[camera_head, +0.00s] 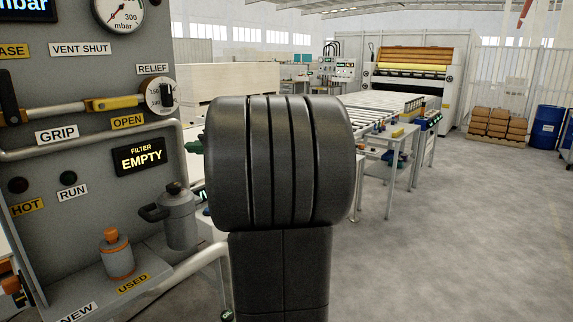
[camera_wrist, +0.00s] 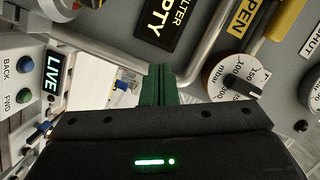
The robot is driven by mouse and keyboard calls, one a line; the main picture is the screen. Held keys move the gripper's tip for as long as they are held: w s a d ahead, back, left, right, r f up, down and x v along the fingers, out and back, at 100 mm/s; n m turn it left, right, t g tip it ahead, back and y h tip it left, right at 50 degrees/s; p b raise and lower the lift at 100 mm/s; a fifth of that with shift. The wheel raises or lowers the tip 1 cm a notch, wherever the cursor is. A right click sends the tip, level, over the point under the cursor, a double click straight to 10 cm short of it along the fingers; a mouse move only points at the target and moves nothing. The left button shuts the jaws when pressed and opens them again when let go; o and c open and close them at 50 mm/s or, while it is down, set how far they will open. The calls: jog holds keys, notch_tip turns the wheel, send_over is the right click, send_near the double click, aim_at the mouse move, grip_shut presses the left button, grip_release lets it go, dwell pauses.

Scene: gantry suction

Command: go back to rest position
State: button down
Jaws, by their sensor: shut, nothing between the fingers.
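My gripper (camera_wrist: 158,70) shows in the wrist view as two green fingers shut together with nothing between them. It is in front of the grey control panel (camera_wrist: 205,55), pointing along it, and I see no contact with it. The panel also stands at the left of the head view (camera_head: 90,160).
The panel carries a display reading FILTER EMPTY (camera_head: 139,156), a yellow-and-grey lever (camera_head: 105,104), a relief dial (camera_head: 158,95), a grey canister (camera_head: 178,218) and an orange-capped bottle (camera_head: 117,255). A conveyor (camera_head: 385,112) runs behind.

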jog(key=shift+w+d, duration=0.2)
jog(key=shift+w, duration=0.05)
dwell(0.3)
